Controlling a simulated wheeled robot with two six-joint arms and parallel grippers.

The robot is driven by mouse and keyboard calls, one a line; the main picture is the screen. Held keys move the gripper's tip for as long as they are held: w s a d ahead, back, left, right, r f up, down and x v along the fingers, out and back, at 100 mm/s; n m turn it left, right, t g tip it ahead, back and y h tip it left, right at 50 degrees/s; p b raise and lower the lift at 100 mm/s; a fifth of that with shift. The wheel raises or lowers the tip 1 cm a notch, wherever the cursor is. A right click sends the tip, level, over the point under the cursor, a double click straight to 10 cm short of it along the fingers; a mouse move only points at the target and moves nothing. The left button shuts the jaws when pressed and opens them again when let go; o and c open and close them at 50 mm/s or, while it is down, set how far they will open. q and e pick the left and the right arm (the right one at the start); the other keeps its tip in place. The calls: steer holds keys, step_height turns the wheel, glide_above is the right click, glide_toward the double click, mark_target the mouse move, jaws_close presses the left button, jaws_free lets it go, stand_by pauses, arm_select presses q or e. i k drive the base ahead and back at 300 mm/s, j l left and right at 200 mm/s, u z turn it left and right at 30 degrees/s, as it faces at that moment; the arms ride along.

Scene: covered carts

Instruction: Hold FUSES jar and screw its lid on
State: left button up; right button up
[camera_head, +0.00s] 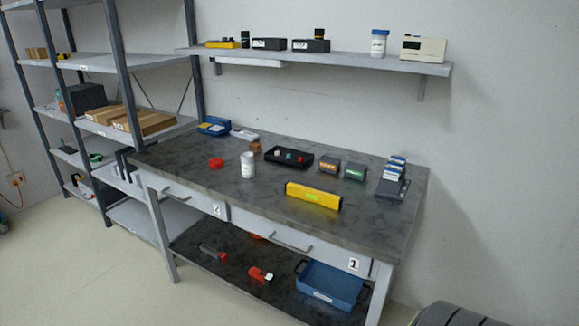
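A white jar (248,168) stands upright on the dark top of the workbench, left of the middle. Its label is too small to read, so I cannot tell whether it says FUSES. No coloured lid shows on it. A red round lid-like disc (216,163) lies flat on the bench to the left of the jar, apart from it. Another white jar (379,43) with a blue lid stands on the wall shelf. Neither of my grippers is in view.
The workbench (385,232) also holds a yellow level (314,196), a black tray (289,158) with small parts, two small boxes (329,168), a brown jar (255,147) and a dark holder (393,184). The bench's front left is clear. Grey shelving (110,62) stands left.

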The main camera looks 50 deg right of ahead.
mark_target(248, 165)
steer(key=z, duration=1.25)
